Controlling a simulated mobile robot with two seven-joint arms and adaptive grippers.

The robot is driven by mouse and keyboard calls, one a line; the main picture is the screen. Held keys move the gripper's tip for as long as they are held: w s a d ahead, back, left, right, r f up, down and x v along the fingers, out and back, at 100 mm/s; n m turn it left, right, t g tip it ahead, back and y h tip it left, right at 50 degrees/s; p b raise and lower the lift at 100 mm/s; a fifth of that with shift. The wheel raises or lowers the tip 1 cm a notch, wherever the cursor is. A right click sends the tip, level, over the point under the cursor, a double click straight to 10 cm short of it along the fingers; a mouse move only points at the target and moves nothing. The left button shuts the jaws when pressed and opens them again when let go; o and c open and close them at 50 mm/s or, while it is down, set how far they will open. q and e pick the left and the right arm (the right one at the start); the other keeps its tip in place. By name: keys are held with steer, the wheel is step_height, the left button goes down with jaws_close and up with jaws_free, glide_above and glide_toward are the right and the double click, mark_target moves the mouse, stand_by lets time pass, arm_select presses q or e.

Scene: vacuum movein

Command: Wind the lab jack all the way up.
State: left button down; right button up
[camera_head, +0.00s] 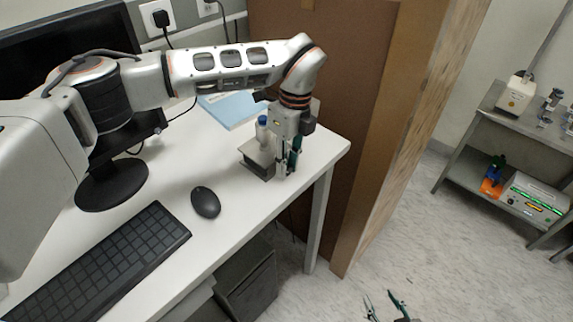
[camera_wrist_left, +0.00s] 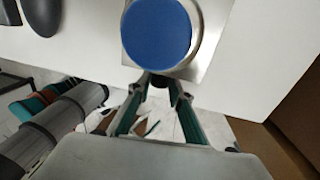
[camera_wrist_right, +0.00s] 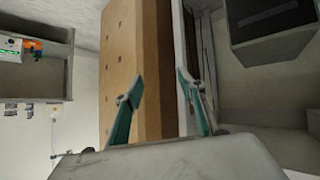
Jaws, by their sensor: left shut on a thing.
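The lab jack (camera_head: 257,161) stands near the right end of the white desk, its metal top plate low over the desk. A bottle with a blue cap (camera_head: 262,121) stands on it. My left gripper (camera_head: 285,171) points down at the jack's right side, beside the desk edge. In the left wrist view the blue cap (camera_wrist_left: 157,34) covers much of the top plate (camera_wrist_left: 213,20), and my left fingers (camera_wrist_left: 160,90) are shut on a small dark knob (camera_wrist_left: 160,80) at its edge. My right gripper (camera_wrist_right: 158,84) is open and empty, low over the floor.
A mouse (camera_head: 205,202), a keyboard (camera_head: 105,265) and a monitor stand (camera_head: 112,185) are on the desk to the left. A blue booklet (camera_head: 230,108) lies behind the jack. A brown partition (camera_head: 300,60) stands beyond the desk. A shelf (camera_head: 480,127) is at the far right.

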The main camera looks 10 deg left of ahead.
arm_select(q)
steer(key=shift+f+g+y, duration=0.1)
steer(key=shift+g+y, duration=0.3)
steer(key=shift+w+d+g+y, duration=0.1)
steer(key=shift+g+y, duration=0.2)
steer(key=shift+g, duration=0.2)
arm_select(e)
steer(key=shift+s+d+f, duration=0.3)
steer(key=shift+d, duration=0.05)
arm_select(q)
steer(key=shift+p, duration=0.3)
steer(key=c, duration=1.8)
jaws_free()
arm_select(e)
steer(key=shift+s, duration=0.1)
steer(key=shift+f, duration=0.1)
